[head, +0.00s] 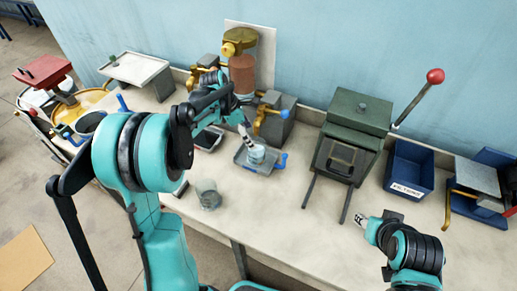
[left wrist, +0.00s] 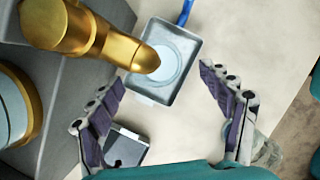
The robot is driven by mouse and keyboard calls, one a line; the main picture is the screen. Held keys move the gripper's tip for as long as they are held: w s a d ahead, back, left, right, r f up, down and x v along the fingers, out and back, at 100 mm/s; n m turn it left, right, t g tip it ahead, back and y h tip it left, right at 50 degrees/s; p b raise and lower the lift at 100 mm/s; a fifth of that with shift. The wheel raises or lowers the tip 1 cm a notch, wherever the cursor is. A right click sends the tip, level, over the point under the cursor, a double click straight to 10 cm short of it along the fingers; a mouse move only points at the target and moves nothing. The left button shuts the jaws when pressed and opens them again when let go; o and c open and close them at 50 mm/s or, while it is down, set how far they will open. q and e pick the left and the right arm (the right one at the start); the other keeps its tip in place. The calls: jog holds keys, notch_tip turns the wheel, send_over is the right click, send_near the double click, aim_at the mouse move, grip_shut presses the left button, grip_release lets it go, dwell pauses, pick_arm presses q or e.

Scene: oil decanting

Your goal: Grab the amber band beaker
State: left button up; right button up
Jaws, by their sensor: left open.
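A clear beaker (head: 257,154) stands on a small grey tray (head: 241,158) with a blue handle, below the brass spout. Its round shape (left wrist: 176,60) shows in the left wrist view, partly covered by the spout. A second clear beaker (head: 208,195) stands on the bench nearer the front; part of it (left wrist: 268,152) shows behind a finger in the left wrist view. I cannot make out an amber band on either. My left gripper (head: 244,131) is open and empty above the tray; its fingers (left wrist: 162,76) are spread. My right gripper (head: 366,222) is over the bench's front right, its jaws unclear.
The brass spout (left wrist: 135,52) and dispenser (head: 242,75) stand close to my left gripper. A dark flat device (left wrist: 125,147) lies beside the tray. A green press (head: 357,120) and a blue bin (head: 409,170) stand at right.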

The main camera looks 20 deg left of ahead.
aim_at(257, 144)
pick_arm(q)
jog(key=b+x, duration=0.2)
jog(key=x, duration=0.6)
jog(key=shift+w+a+b, duration=0.15)
jog(key=shift+b, duration=0.15)
jog(key=shift+r, duration=0.1)
grip_shut()
pick_arm(e)
notch_tip(257, 144, down, 2)
jog(key=shift+w+f, duration=0.15)
jog(key=shift+f, duration=0.05)
